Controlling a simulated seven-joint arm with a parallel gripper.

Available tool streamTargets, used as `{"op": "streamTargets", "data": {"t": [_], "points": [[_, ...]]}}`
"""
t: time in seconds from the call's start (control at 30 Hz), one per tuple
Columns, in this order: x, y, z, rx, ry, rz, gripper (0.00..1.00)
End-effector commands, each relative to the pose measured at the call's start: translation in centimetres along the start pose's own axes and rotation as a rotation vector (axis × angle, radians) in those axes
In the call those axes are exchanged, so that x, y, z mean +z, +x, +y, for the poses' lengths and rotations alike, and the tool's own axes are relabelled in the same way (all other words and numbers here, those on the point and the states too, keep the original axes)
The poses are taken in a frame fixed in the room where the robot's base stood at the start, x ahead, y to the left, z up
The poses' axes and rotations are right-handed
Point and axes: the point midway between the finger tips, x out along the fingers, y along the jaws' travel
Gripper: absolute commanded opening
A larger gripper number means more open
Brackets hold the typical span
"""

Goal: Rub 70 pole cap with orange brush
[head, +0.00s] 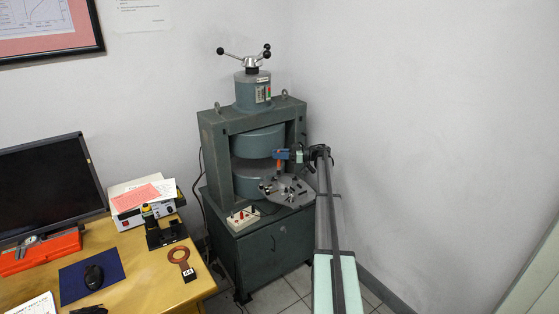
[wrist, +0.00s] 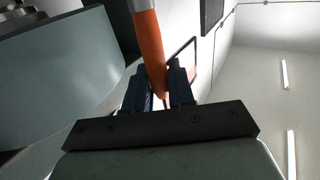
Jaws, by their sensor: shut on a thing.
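My gripper (head: 283,155) has blue fingers and is at the front right of the electromagnet's gap, above a grey plate (head: 268,194) carrying several small metal pieces. It is shut on the orange brush (head: 279,166), whose orange handle points down. In the wrist view the orange brush (wrist: 149,40) lies between the blue fingers of my gripper (wrist: 162,92), with a grey part at its far end. The brush's working end is too small to make out in the head view. I cannot read a 70 on any piece, so I cannot tell which one is the 70 pole cap.
The green electromagnet (head: 211,150) has an upper pole (head: 255,142) and a lower pole (head: 246,182), with a narrow gap between. A white switch box (head: 242,219) sits at its front left. The wooden desk (head: 130,272) at left holds a monitor (head: 45,188) and a copper ring tool (head: 180,257).

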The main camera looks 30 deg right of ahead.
Motion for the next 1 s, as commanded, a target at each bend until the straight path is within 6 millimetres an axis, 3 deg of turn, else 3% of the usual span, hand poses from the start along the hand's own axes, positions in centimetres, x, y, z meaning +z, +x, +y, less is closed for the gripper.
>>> {"op": "streamTargets", "data": {"t": [0.43,1.0], "points": [[-3.8,0.0,0.0,0.0,-0.001,0.0,0.0],[-4.0,0.0,0.0,0.0,0.0,0.0,0.0]]}}
